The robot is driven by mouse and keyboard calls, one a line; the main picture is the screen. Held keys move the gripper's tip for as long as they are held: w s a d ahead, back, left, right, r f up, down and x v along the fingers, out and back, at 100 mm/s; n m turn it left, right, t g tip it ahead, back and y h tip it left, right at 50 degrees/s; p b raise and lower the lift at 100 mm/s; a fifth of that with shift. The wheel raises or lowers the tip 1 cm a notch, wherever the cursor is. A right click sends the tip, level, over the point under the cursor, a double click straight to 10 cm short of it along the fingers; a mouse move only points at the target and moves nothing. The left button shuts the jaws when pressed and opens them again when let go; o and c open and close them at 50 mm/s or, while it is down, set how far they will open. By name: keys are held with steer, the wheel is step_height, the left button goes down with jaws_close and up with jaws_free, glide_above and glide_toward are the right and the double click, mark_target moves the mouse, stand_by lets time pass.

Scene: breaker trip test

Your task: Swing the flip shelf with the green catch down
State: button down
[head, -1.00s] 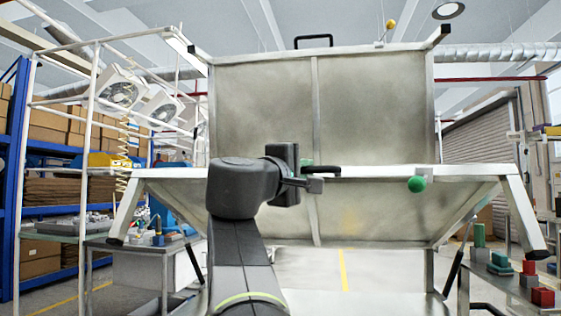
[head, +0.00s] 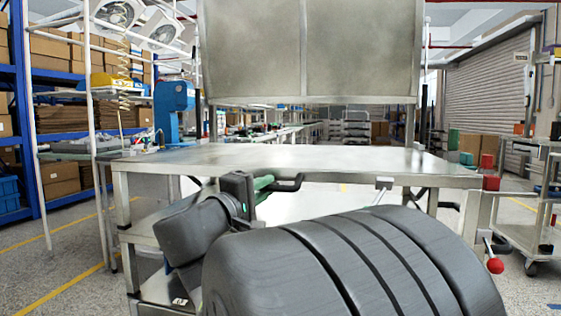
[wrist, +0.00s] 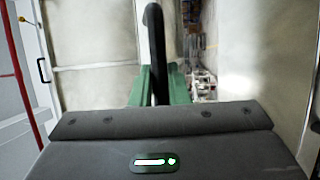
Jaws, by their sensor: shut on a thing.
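The flip shelf (head: 330,159) is a broad metal panel that looks about level, with its top face showing in the head view. Its black bar handle (head: 288,184) sticks out at the front edge. My gripper (head: 264,186) is shut on this handle. In the wrist view the green fingers (wrist: 161,88) stand on both sides of the black bar (wrist: 154,45). A small catch mount (head: 384,183) with a thin stem shows on the front edge, right of the handle. The green ball is not visible; my arm covers the area below the stem.
A second metal panel (head: 300,50) stands upright above and behind the shelf. A red ball knob (head: 495,265) hangs at the right front. A cart with coloured blocks (head: 488,161) is at the right. White racks and blue shelving (head: 28,150) stand at the left.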

steer(key=shift+w+f, duration=0.1)
steer(key=shift+f, duration=1)
steer(key=c, duration=1.7)
jaws_free()
steer(key=p+v, duration=0.3)
steer(key=v, duration=1)
steer(key=shift+s+a, duration=0.25)
steer(key=shift+s, duration=0.05)
steer(key=shift+r, duration=0.2)
steer(key=b+x, duration=0.2)
steer(key=x, duration=0.7)
steer(key=shift+d, duration=0.1)
